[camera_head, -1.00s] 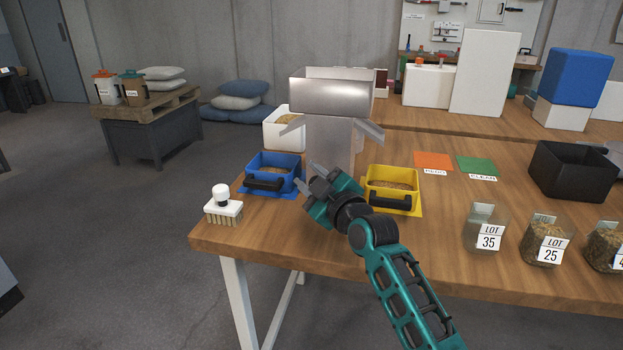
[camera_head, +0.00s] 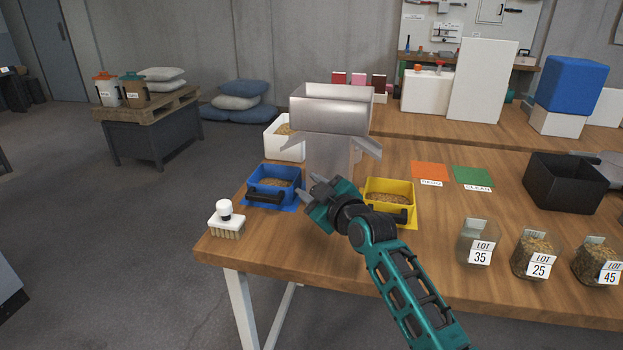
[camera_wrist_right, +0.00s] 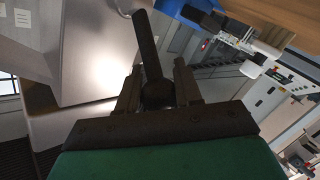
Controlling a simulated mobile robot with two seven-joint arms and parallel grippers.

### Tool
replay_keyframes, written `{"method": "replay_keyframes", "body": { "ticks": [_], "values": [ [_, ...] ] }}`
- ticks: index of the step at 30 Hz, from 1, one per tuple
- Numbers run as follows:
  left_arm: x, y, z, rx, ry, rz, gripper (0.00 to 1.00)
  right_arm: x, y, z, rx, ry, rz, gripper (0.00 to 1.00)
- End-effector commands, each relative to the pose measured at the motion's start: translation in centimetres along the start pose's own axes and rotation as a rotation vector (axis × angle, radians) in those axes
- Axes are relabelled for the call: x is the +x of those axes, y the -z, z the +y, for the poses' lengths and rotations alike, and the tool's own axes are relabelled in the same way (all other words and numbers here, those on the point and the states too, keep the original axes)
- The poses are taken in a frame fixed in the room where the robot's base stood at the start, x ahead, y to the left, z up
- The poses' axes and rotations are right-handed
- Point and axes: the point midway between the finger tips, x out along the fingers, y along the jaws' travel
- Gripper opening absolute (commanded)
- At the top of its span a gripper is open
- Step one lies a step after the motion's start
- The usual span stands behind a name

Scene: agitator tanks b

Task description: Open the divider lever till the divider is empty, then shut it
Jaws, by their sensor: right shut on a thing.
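The metal divider (camera_head: 330,117) stands near the table's left end, with a slanting spout on each side. It also shows in the right wrist view (camera_wrist_right: 105,50). My right gripper (camera_head: 313,187) is in front of the divider's lower body. In the right wrist view its fingers are shut on the dark divider lever (camera_wrist_right: 148,45), which leans slightly left. In the head view the gripper hides the lever. A blue bin (camera_head: 260,195) and a yellow bin (camera_head: 401,215) sit below the spouts, both with grain in them. The hopper's bottom cannot be seen. My left gripper is not in view.
A white brush (camera_head: 226,222) stands at the table's front left corner. Several clear lot containers, including LOT 35 (camera_head: 478,240), stand at the right front. A black box (camera_head: 563,188) and orange (camera_head: 431,171) and green (camera_head: 473,177) mats lie behind them.

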Motion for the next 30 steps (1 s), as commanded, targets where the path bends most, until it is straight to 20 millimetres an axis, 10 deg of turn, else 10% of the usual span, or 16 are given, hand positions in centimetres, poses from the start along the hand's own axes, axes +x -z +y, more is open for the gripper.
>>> {"method": "replay_keyframes", "body": {
  "ticks": [9,30],
  "values": [
    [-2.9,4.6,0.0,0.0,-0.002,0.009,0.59,0.8,0.8,1.9,0.15,0.11,-0.128,0.0],
    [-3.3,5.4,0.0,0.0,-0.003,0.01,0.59,1.8,0.5,2.7,0.297,0.213,-0.243,0.0]
  ]
}}
